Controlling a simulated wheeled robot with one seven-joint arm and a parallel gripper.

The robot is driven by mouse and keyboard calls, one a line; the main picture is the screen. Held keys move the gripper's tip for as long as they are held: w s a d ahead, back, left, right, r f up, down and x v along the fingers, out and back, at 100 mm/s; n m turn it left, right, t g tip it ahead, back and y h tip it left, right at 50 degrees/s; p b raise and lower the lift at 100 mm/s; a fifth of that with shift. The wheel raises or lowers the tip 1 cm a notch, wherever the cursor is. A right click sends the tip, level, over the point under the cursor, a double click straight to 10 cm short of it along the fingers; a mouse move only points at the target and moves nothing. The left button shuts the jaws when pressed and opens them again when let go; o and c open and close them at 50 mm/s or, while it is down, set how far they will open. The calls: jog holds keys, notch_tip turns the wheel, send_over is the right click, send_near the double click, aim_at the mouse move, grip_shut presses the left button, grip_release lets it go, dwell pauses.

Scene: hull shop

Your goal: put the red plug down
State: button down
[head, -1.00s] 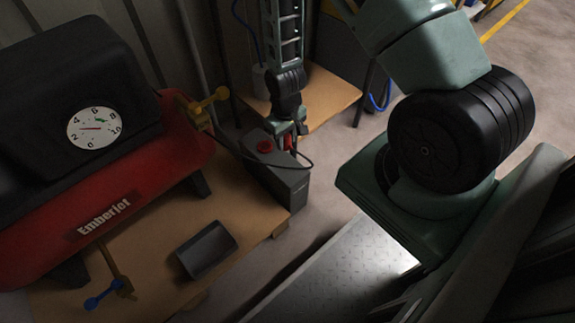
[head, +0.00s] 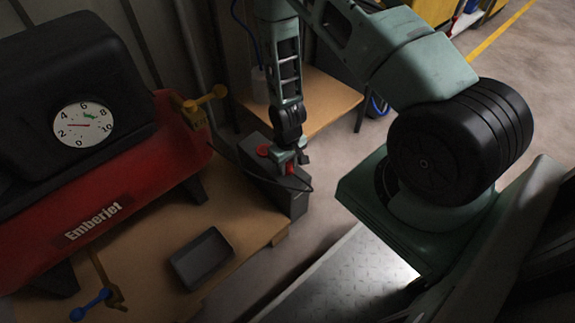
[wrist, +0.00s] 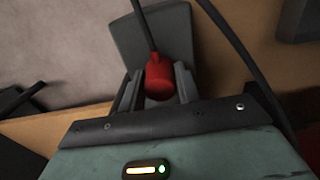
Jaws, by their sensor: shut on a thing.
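The red plug (wrist: 159,78) is between the two fingers of my gripper (wrist: 157,92) in the wrist view, with a dark cable running from its end. My gripper is shut on it. In the head view my gripper (head: 291,158) is at the dark grey box (head: 262,185), and a bit of the red plug (head: 290,168) shows between the fingers. The plug appears over or in front of the box; I cannot tell whether it touches it. A round red part (head: 263,150) is on top of the box, left of my gripper.
A red and black compressor (head: 100,190) with a dial gauge (head: 83,124) stands on the wooden bench at left. A small dark tray (head: 202,258) lies on the bench front. A blue-handled valve (head: 90,305) is at lower left. A black cable loops by the box.

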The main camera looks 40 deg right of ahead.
jog(key=shift+f, duration=0.3)
jog(key=c, duration=1)
grip_release()
jog(key=shift+r, duration=0.1)
